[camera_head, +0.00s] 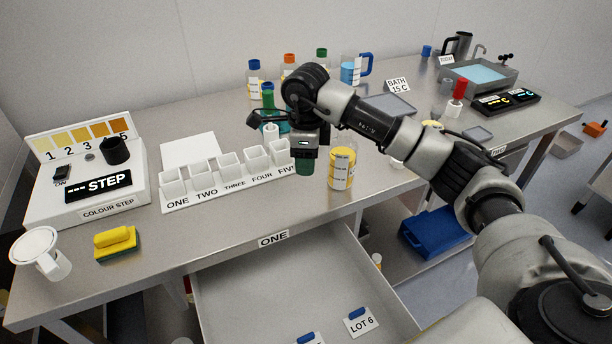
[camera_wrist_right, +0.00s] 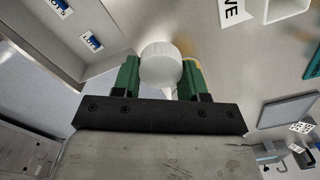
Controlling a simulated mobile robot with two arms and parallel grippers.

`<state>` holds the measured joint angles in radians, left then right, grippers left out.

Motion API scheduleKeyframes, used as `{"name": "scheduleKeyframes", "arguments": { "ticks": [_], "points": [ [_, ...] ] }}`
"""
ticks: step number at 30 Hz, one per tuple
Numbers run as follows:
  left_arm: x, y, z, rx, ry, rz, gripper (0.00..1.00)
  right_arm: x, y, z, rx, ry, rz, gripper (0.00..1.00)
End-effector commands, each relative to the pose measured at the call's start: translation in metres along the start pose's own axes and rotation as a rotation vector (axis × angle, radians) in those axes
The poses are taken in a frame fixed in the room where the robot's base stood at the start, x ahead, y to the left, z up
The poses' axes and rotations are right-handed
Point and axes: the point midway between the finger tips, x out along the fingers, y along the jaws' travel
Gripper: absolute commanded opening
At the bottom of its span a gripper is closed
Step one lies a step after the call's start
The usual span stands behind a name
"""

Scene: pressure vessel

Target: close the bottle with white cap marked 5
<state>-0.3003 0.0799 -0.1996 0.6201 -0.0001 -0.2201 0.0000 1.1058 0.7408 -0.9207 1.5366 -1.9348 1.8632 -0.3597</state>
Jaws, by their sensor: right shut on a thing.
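My right gripper (camera_head: 306,168) is over the bench beside the end of the white rack marked ONE to FIVE. In the right wrist view its green fingers (camera_wrist_right: 161,78) are shut on a white ridged cap (camera_wrist_right: 161,63). No number shows on the cap. The cap is not discernible in the head view. A bottle with yellow contents and a label (camera_head: 341,169) stands upright on the bench just right of the gripper, apart from it. Its label is too small to read, and I cannot tell if it is the bottle marked 5. My left gripper is out of view.
The white rack (camera_head: 222,187) has several open wells. A drawer (camera_head: 290,290) is pulled open below the bench front. A colour step unit (camera_head: 90,195) and yellow sponge (camera_head: 115,238) are left.

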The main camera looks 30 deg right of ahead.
Motion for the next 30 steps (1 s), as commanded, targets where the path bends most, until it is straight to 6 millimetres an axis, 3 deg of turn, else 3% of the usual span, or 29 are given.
{"name": "scheduleKeyframes", "arguments": {
  "ticks": [17,20,23,30],
  "points": [
    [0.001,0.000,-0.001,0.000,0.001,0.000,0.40,-0.004,0.005,0.000,-0.061,0.002,0.000,0.21],
    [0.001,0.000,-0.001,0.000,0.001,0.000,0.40,0.004,0.018,0.000,-0.227,0.003,0.000,0.21],
    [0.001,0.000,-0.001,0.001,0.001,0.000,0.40,0.016,0.041,0.001,-0.509,0.002,0.002,0.21],
    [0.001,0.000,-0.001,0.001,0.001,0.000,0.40,0.048,0.116,-0.007,-1.354,0.001,0.004,0.21]
  ]
}}
